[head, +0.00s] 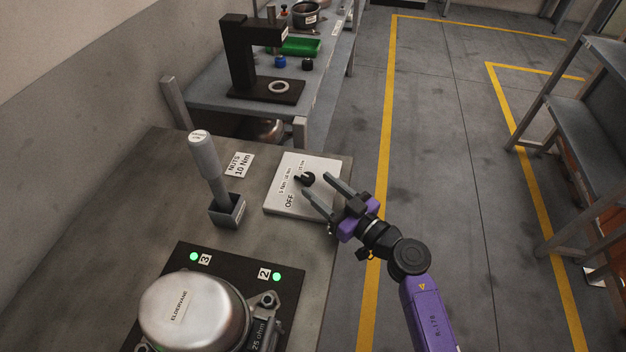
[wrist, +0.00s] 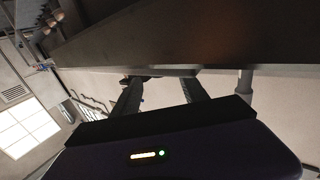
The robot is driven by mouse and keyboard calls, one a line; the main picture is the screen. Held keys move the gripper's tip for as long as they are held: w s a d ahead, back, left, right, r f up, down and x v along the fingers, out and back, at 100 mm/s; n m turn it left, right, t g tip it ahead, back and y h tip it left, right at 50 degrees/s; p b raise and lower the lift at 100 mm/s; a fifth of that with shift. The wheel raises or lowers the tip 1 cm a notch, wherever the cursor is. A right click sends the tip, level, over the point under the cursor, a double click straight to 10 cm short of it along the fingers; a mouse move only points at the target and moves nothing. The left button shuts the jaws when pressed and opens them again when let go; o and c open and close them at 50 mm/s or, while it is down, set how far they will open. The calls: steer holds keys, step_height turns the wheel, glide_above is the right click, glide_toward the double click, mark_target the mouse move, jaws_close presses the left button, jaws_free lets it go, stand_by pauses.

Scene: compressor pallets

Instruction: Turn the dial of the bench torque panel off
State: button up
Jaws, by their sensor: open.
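The bench torque panel (head: 276,208) is a pale flat plate on the near bench, printed with OFF and several Nm marks. Its dial (head: 308,179) is a small black knob towards the panel's upper middle; its exact setting is hard to read. My gripper (head: 316,183) comes in from the right over the panel's right edge, fingers open and empty. The fingertips are close to the dial, one to each side of it in the picture; I cannot tell whether they touch it. In the wrist view, the two open fingers (wrist: 160,88) point towards a dark shape, probably the dial, partly hidden.
A grey torque tool (head: 205,160) stands in a holder left of the panel, beside a "NUTS 10 Nm" card (head: 239,164). A silver compressor (head: 190,312) sits in front, with green lights near 2 and 3. A second bench (head: 215,98) stands behind.

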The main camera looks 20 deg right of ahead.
mark_target(312, 181)
steer(key=shift+x, duration=1.7)
jaws_close()
